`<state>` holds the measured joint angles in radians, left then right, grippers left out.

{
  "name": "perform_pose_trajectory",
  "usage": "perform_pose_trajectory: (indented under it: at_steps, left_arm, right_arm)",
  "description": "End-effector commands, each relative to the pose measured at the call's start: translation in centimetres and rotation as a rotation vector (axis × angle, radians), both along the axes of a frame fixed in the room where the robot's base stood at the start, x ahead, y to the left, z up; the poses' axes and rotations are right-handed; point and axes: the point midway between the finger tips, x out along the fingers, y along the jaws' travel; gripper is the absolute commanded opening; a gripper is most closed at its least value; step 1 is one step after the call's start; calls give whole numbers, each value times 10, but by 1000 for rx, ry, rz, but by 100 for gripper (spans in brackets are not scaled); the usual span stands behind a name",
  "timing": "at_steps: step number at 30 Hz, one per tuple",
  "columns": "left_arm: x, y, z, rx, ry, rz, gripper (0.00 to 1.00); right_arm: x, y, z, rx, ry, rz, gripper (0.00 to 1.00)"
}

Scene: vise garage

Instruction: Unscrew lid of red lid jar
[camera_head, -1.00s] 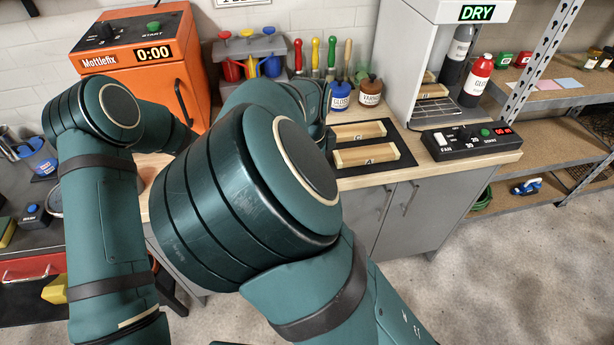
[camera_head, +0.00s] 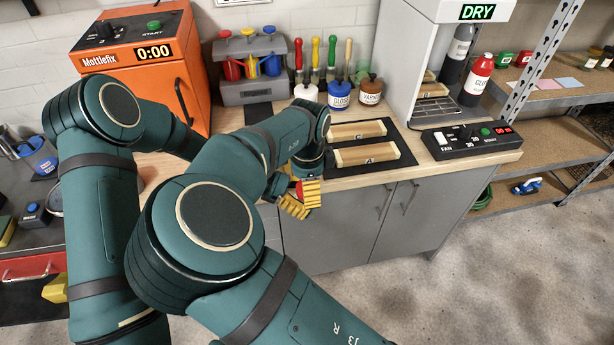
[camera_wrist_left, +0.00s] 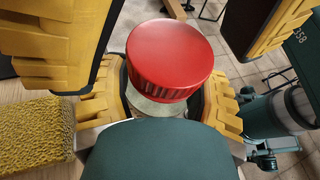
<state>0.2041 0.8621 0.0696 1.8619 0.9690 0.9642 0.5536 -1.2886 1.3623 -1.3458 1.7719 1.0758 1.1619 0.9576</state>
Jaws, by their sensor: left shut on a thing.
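The jar (camera_wrist_left: 160,104) has a ribbed red lid (camera_wrist_left: 170,52) and shows in the left wrist view. My left gripper (camera_wrist_left: 163,108) is shut on the jar's body below the lid, one yellow finger on each side. Larger yellow fingers, which look like my right gripper (camera_wrist_left: 172,45), stand apart at the upper left and upper right. They straddle the lid with visible gaps. In the head view, yellow fingers (camera_head: 295,204) and a bit of red show at the counter's front edge. My right arm hides most of the rest there.
An orange machine (camera_head: 150,60) stands at the back left. The floor in front is clear.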

Motion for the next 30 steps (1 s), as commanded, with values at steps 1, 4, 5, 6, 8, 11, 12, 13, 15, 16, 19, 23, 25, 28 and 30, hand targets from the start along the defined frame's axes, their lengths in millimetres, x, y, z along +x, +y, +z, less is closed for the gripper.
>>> perform_pose_trajectory:
  at_steps: [1,4,5,6,8,11,12,13,15,16,19,23,25,28,30]
  left_arm:
    - [0,0,0,-1,0,0,0]
    - [0,0,0,-1,0,0,0]
    - [0,0,0,-1,0,0,0]
    - [0,0,0,-1,0,0,0]
    - [0,0,0,-1,0,0,0]
    - [0,0,0,0,0,0,0]
    - [0,0,0,0,0,0,0]
    - [0,0,0,-1,0,0,0]
    - [0,0,0,-1,0,0,0]
    - [0,0,0,-1,0,0,0]
    - [0,0,0,-1,0,0,0]
    - [0,0,1,-1,0,0,0]
    - [0,0,1,-1,-1,0,0]
    - [0,0,1,-1,-1,1,0]
    - [0,0,1,-1,-1,1,0]
  right_arm:
    - [0,0,-2,0,0,-1,82]
    - [0,0,-2,1,0,-1,82]
    - [0,0,-2,1,0,-1,82]
    - [0,0,-2,1,0,0,82]
    - [0,0,-2,1,0,0,82]
    - [0,0,-2,1,0,0,61]
    - [0,0,-2,1,0,0,47]
    - [0,0,-2,1,0,0,36]
    - [0,0,-2,1,0,0,11]
    - [0,0,-2,1,0,0,8]
    - [0,0,-2,1,0,0,8]
    - [0,0,-2,1,4,35,8]
    - [-1,-1,-2,2,6,104,8]
    - [0,-1,-2,0,3,211,8]
    - [0,0,-2,-3,1,256,8]
